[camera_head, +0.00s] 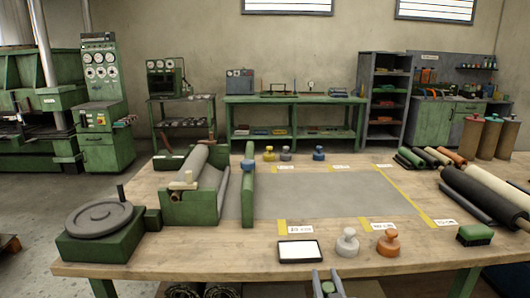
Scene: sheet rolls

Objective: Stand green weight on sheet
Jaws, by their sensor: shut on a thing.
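The grey sheet (335,195) lies flat on the wooden table, running right from the green roller stand, with yellow tape marks around it. My gripper (328,284) is at the bottom edge of the view, in front of the table's near edge. It is shut on a small dark greenish thing, which looks like the knob of the green weight (328,287). The rest of that weight is cut off by the frame. The gripper is apart from the sheet, with the near strip of table between them.
A white-faced tray (299,251), a pale grey weight (347,242), an orange weight (388,243) and a green brush (474,234) stand along the near side. Yellow, grey and blue weights (318,153) stand behind the sheet. Dark rolls (480,195) lie right. The sheet's middle is clear.

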